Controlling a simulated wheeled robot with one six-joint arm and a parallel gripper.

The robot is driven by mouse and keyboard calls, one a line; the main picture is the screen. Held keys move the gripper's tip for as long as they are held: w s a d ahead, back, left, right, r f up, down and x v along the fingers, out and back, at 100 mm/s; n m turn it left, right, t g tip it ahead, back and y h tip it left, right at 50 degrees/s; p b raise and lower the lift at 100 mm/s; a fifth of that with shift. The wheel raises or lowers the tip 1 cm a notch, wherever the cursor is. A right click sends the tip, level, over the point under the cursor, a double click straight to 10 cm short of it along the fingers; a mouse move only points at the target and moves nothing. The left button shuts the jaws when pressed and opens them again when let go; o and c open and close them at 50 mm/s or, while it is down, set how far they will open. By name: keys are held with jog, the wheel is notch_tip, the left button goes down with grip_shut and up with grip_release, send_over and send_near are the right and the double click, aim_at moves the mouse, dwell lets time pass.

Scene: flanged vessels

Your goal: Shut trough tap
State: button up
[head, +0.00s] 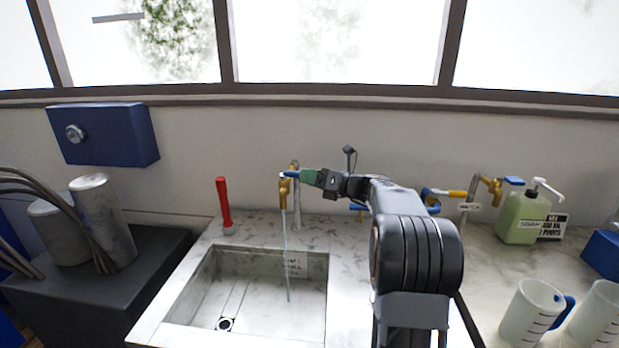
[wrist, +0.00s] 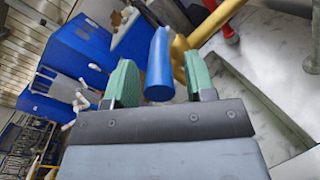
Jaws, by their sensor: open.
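The trough tap (head: 284,190) is brass with a blue lever and stands at the back of the trough (head: 205,285). A thin stream of water (head: 286,250) runs from it into the trough. My gripper (head: 296,175) is at the tap's lever, reaching in from the right. In the wrist view the blue lever (wrist: 159,65) lies between my gripper's two green fingers (wrist: 160,80). Gaps show on both sides of it, wider on the right, so the jaws are open around it. The brass tap body (wrist: 183,62) shows behind to the right.
A red-handled tool (head: 223,203) stands left of the tap. Another brass tap with a blue lever (head: 513,181), a green soap bottle (head: 522,222) and clear jugs (head: 530,308) are at right. A blue wall box (head: 105,135) and metal cylinders (head: 102,220) are at left.

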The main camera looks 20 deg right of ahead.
jog(key=shift+w+a, duration=0.1)
jog(key=shift+a, duration=0.05)
jog(key=shift+c, duration=0.5)
grip_shut()
